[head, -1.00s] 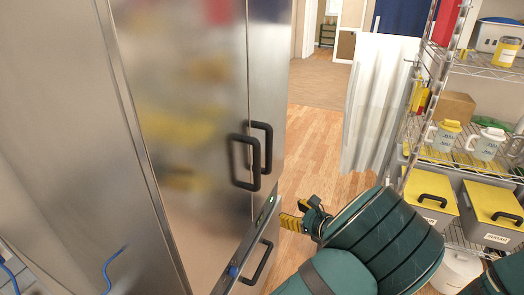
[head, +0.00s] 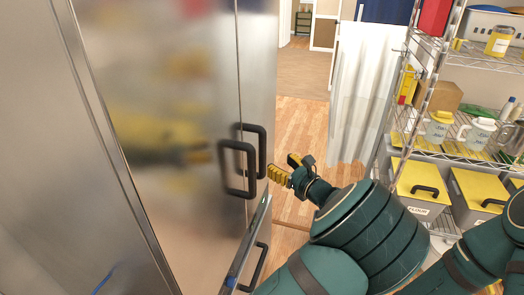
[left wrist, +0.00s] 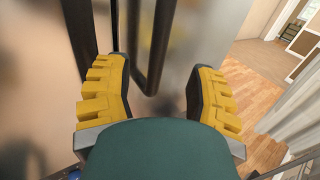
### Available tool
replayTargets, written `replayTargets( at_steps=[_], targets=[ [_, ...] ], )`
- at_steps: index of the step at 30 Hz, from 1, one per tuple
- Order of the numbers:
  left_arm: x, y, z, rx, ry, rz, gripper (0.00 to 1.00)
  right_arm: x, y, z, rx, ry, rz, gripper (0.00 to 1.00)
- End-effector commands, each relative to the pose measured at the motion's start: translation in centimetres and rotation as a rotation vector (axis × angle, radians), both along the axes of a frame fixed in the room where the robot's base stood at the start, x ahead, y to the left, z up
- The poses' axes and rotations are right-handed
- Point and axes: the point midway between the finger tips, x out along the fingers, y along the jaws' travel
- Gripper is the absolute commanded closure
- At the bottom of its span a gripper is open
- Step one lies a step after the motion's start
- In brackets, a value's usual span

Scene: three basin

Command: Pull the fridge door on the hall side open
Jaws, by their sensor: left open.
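The steel fridge has two upper doors side by side. The hall-side door (head: 258,70) is the far one, with a black loop handle (head: 262,150). The near door (head: 170,120) has its own black handle (head: 226,170). Both doors look shut. My left gripper (head: 282,169) is open, just right of the hall-side handle in the head view. In the left wrist view a black handle loop (left wrist: 151,80) shows between the spread yellow fingers of the left gripper (left wrist: 158,70); I cannot tell whether they touch it. My right gripper is not in view.
A lower fridge compartment has another black handle (head: 259,266) below my left gripper. A wire shelf (head: 440,152) with jugs and yellow-lidded bins stands at the right. A white curtain (head: 362,95) hangs behind. Wooden floor (head: 303,120) leads clear to the hall.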

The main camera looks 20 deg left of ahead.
Motion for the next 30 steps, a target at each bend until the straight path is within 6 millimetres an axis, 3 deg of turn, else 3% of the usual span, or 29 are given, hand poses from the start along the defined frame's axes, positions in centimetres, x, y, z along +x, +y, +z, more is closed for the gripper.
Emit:
replayTargets(
  at_steps=[6, 12, 18, 27, 28, 30],
  targets=[
    [2.6, 3.7, 0.0, 0.001, 0.001, 0.002, 0.44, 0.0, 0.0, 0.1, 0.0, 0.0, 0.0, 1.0],
    [4.3, 6.1, 0.0, 0.001, 0.001, 0.001, 0.44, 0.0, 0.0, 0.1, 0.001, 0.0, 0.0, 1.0],
    [5.2, 7.3, 0.0, 0.0, 0.0, 0.0, 0.44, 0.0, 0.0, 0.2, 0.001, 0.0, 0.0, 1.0],
    [5.3, 7.4, 0.0, 0.001, 0.001, 0.0, 0.44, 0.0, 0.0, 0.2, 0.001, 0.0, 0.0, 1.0],
    [5.3, 7.4, 0.0, 0.001, 0.001, 0.0, 0.45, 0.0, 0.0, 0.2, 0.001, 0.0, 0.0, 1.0],
    [5.3, 7.4, 0.0, 0.001, 0.001, 0.0, 0.7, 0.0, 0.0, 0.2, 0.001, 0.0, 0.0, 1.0]
  ],
)
